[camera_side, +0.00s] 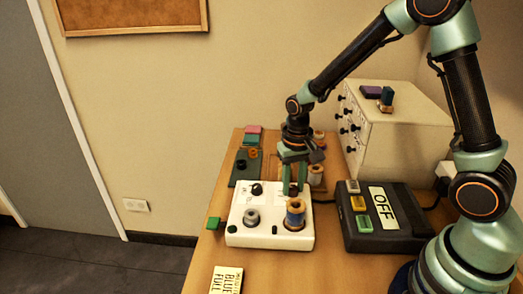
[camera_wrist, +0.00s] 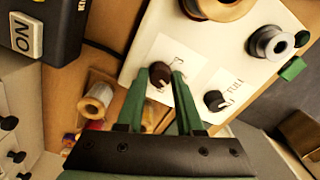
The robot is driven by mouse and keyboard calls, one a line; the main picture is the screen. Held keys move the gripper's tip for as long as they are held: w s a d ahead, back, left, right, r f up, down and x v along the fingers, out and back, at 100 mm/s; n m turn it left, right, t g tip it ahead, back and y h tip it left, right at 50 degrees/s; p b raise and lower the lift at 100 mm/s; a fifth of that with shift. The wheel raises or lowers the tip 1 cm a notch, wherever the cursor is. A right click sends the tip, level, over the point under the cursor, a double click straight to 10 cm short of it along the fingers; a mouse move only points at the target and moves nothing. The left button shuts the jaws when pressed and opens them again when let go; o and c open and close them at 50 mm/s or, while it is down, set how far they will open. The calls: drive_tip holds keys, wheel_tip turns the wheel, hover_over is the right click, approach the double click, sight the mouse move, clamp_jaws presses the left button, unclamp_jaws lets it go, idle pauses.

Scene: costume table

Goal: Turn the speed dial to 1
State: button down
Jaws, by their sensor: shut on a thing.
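A white machine (camera_side: 270,238) with two dark dials and two spools on top stands on the table. My gripper (camera_side: 294,186) points down at its back right. In the wrist view, my gripper (camera_wrist: 160,76) has its two green fingers on either side of a dark round dial (camera_wrist: 159,72), shut on it. This dial sits on a pale label whose small marks I cannot read clearly, and I cannot tell where it points. The other dial (camera_wrist: 215,101) is free, beside a label that seems to read FULL; it also shows in the side view (camera_side: 257,188).
A blue spool (camera_side: 295,212) and a grey spool (camera_side: 251,216) stand on the machine's front. A dark box (camera_side: 385,238) with buttons and an OFF sign is to the right. A drawer cabinet (camera_side: 400,140) stands behind. A printed card (camera_side: 227,280) lies in front.

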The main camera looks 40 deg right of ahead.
sight(293, 188)
drive_tip(key=c, duration=0.6)
unclamp_jaws()
drive_tip(key=shift+o, duration=0.2)
drive_tip(key=shift+r, duration=0.1)
wheel_tip(293, 188, up, 12)
drive_tip(key=s+r+n+t, duration=0.4)
drive_tip(key=s+r, duration=0.3)
drive_tip(key=s, duration=0.2)
drive_tip(key=shift+s+d+n+t, duration=0.3)
drive_tip(key=shift+s+d+t, duration=0.1)
drive_tip(key=shift+t, duration=0.4)
